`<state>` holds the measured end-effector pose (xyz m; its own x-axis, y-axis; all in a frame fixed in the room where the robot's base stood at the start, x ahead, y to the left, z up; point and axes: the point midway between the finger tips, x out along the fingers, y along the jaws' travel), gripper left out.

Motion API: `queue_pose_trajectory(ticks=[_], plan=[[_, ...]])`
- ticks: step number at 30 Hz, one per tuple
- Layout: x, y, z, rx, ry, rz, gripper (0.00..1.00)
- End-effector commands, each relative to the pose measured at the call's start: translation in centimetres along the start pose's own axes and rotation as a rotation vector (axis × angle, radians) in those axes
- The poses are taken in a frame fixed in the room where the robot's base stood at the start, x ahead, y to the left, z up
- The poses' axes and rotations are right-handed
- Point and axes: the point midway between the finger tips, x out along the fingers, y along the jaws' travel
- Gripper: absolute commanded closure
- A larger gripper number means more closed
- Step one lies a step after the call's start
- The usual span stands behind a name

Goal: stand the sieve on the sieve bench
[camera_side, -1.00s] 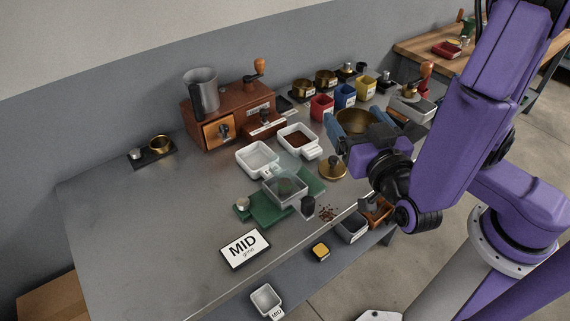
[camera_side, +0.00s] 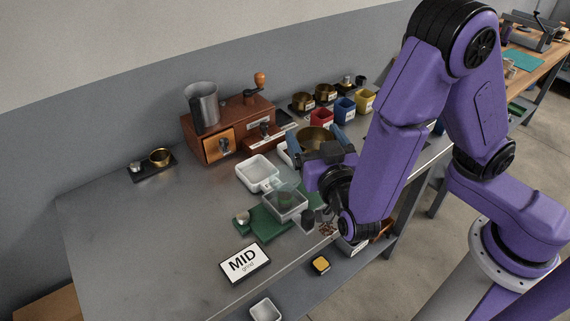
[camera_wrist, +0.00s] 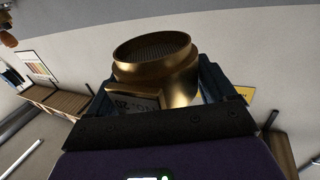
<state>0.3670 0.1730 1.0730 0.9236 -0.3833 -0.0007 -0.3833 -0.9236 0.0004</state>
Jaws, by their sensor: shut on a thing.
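The brass sieve (camera_side: 316,137) is a round, wide ring. My gripper (camera_side: 318,150) is shut on it, with blue fingers at its sides, and holds it over the right part of the steel table. In the wrist view the sieve (camera_wrist: 152,62) shows its mesh inside the upper rim and a pale label, upside down, below. The mouth looks slightly tilted in that view. A black stand (camera_side: 314,107) with brass cups is at the back of the table. I cannot tell for certain whether it is the sieve bench.
A wooden grinder (camera_side: 222,138) stands behind left. A white tray (camera_side: 257,173), a green mat (camera_side: 262,226) with a clear box, and a MID sign (camera_side: 245,262) lie in front. Red (camera_side: 321,118) and blue (camera_side: 344,110) bins are behind. The left table is mostly clear.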

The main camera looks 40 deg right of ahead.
Motion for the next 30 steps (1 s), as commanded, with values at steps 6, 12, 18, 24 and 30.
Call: queue_pose_trajectory(ticks=[6,12,18,24,30], plan=[[2.2,-2.3,2.8,-0.002,0.002,0.002,0.53],[3.3,-3.6,4.8,0.0,0.002,0.001,0.53],[3.8,-4.2,5.7,0.0,0.001,0.001,0.53],[4.3,-4.8,8.0,-0.004,0.001,-0.001,0.53],[4.3,-4.7,9.2,0.0,0.001,-0.001,0.53]])
